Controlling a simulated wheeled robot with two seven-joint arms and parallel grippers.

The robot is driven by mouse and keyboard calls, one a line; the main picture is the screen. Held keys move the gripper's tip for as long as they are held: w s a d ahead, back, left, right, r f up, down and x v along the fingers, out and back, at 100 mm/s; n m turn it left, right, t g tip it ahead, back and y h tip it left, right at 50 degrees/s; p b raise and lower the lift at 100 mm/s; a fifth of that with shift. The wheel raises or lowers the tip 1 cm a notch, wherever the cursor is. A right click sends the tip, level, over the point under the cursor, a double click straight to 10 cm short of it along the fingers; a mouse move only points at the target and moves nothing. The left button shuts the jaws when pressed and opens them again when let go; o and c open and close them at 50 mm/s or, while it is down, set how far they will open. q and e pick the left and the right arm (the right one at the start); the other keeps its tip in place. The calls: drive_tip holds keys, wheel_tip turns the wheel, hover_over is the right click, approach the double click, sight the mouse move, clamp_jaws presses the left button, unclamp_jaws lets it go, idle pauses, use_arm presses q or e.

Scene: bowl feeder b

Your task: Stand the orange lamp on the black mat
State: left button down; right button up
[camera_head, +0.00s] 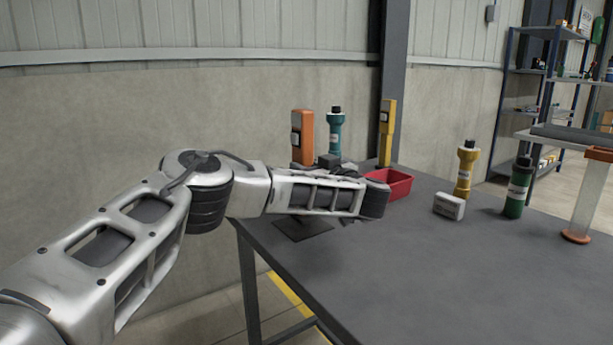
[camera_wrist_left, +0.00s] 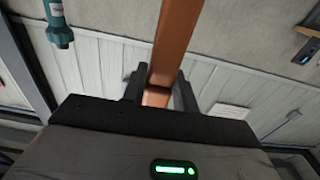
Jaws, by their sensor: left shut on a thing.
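The orange lamp (camera_head: 303,138) is a tall block that shows upright behind my left arm in the head view; its lower end is hidden by the arm. My left gripper (camera_wrist_left: 158,92) is shut on the orange lamp (camera_wrist_left: 176,45), which extends up out of the jaws in the left wrist view. In the head view the jaws are mostly hidden behind the wrist. The black mat (camera_head: 303,229) lies near the table's left edge, partly covered by my forearm. I cannot tell whether the lamp touches the table. My right gripper is out of view.
A teal torch (camera_head: 336,132) and a yellow lamp (camera_head: 387,130) stand at the back. A red bin (camera_head: 398,184) is right of my wrist. A white box (camera_head: 448,206), a yellow torch (camera_head: 466,168) and a green torch (camera_head: 517,187) stand further right. The front table is clear.

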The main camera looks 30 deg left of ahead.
use_arm(q)
drive_tip(key=shift+f, duration=0.75)
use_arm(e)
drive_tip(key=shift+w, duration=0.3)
use_arm(q)
drive_tip(key=c, duration=1.1)
unclamp_jaws()
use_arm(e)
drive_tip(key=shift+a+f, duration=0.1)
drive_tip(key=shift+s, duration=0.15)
use_arm(q)
drive_tip(key=p+v, duration=0.1)
drive_tip(key=v, duration=1.1)
drive_tip(key=shift+r, duration=0.1)
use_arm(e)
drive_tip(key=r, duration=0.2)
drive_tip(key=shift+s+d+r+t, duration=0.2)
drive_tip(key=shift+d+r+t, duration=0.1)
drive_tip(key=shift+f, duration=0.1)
